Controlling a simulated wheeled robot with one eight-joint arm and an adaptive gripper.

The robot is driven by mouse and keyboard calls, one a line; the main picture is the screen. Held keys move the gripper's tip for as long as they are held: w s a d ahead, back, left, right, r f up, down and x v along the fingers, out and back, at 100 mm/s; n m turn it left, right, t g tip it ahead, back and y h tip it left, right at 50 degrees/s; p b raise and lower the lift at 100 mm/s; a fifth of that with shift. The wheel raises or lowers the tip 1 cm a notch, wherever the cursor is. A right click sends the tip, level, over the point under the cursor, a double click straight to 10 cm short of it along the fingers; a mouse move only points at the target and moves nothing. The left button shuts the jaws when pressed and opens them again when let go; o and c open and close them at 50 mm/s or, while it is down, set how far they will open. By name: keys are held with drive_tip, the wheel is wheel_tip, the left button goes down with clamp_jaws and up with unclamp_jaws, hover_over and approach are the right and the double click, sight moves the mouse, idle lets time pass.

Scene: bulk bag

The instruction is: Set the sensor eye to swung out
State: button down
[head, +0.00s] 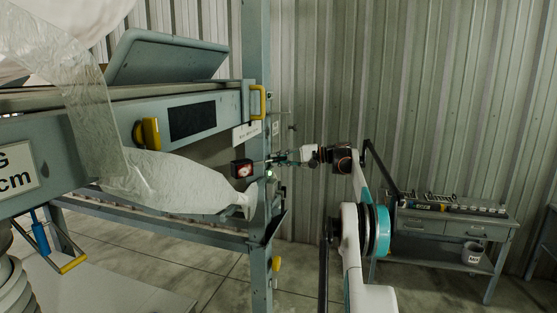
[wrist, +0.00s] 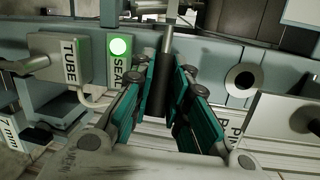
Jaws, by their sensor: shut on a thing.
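My gripper (wrist: 163,95) has its teal fingers closed around a dark upright sleeve (wrist: 164,78) on a thin grey rod in the wrist view. In the head view my gripper (head: 279,160) reaches left to the frame's post. A small dark box (head: 242,169) with a red-and-white round face stands left of it in the head view, beside the clear film tube. I cannot tell for sure which of these parts is the sensor eye; no label names it. The fingers hide part of the sleeve and its mounting.
The film tube (head: 170,180) hangs near the post in the head view. A workbench (head: 450,222) stands at right.

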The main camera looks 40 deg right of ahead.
drive_tip(key=c, duration=1.5)
unclamp_jaws()
drive_tip(key=shift+f, duration=0.1)
drive_tip(key=shift+c, duration=0.2)
drive_tip(key=v, duration=1.2)
drive_tip(key=shift+d, duration=0.1)
